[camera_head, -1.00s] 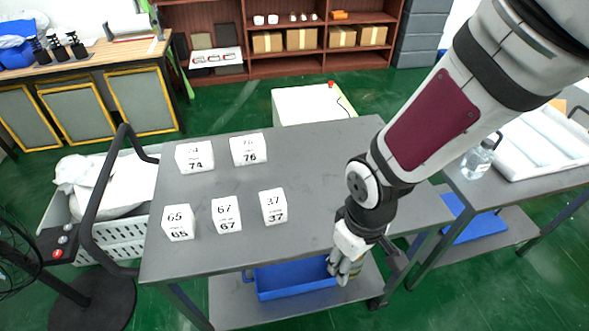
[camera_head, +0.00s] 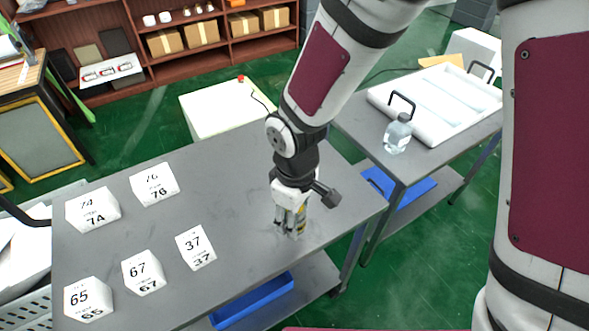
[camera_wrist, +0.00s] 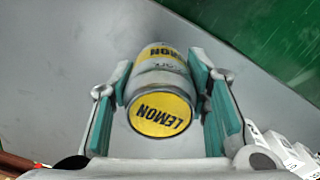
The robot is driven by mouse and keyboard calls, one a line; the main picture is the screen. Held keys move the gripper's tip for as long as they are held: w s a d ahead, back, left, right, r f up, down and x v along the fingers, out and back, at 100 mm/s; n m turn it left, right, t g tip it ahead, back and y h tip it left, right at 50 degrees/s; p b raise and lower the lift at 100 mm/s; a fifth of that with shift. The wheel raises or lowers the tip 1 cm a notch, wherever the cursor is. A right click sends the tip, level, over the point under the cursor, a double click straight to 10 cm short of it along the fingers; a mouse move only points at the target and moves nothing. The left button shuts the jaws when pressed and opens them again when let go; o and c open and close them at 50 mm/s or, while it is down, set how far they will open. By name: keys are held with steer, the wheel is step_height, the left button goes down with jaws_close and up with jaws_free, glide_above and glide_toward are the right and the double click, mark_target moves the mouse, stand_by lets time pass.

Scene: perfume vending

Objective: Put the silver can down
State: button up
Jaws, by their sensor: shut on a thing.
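The silver can (camera_wrist: 160,93) with yellow LEMON markings sits between the green-padded fingers of my gripper (camera_wrist: 168,100) in the wrist view. Its yellow end faces the wrist camera. In the head view my gripper (camera_head: 290,222) points down over the right part of the grey table (camera_head: 240,170), shut on the can. The can is mostly hidden there by the fingers. It is at or just above the tabletop; I cannot tell whether it touches.
White numbered blocks stand left of my gripper; the nearest is block 37 (camera_head: 196,247). The tabletop around my gripper is clear. A second table at right holds a clear bottle (camera_head: 397,134) and a white tray (camera_head: 435,100). A blue bin (camera_head: 258,300) is below the table.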

steer(key=w, duration=0.7)
steer(key=w+f, duration=0.1)
steer(key=w, duration=0.2)
steer(key=shift+w+d, duration=0.2)
steer(key=shift+d, duration=0.2)
steer(key=shift+f, duration=1.75)
steer(key=shift+f, duration=0.1)
steer(key=o, duration=1.3)
steer(key=shift+f, duration=0.1)
step_height(320, 180, up, 12)
steer(key=shift+r, duration=0.2)
steer(key=shift+r, duration=0.1)
